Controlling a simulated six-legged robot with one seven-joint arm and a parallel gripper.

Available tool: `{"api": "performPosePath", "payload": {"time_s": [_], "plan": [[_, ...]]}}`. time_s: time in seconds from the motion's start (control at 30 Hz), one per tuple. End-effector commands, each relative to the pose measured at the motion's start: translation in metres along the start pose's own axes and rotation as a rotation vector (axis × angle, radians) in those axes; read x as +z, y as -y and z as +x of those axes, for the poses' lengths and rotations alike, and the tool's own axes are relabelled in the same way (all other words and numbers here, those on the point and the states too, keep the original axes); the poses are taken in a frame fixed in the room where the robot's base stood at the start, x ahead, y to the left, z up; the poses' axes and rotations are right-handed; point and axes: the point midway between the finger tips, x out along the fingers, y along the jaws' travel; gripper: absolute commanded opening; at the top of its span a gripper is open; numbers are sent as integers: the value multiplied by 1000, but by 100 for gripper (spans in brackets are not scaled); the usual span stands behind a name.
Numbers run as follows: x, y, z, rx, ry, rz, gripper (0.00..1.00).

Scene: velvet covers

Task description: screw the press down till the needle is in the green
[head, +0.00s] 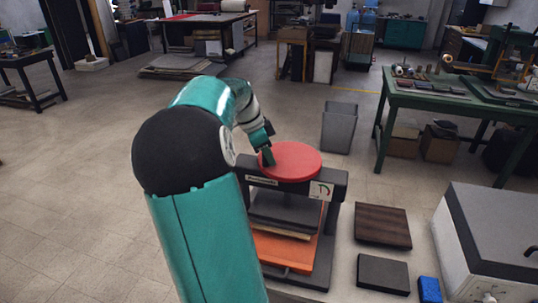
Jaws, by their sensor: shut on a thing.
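The press (337,190) is a dark frame standing in front of me with a round red disc (296,158) on top. Boards and an orange sheet (284,249) lie stacked between its plates. A small white gauge (321,191) with a green and red arc sits on the right of the top beam; its needle is too small to read. My gripper (267,158) is shut on the left edge of the red disc. My arm hides the press's left side.
Right of the press lie a brown board (383,225), a black block (383,273) and a blue block (430,289). A grey-topped white box (498,235) stands at the far right. A grey bin (339,128) and a green table (440,98) stand behind. The floor at left is clear.

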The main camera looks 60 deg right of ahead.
Motion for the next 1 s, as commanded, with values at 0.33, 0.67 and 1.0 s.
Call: {"api": "performPosePath", "payload": {"time_s": [0.33, 0.67, 1.0], "plan": [[0, 1, 0, -1, 0, 1, 43], [0, 1, -2, -1, 0, 1, 43], [0, 1, -56, -6, -1, 1, 43]]}}
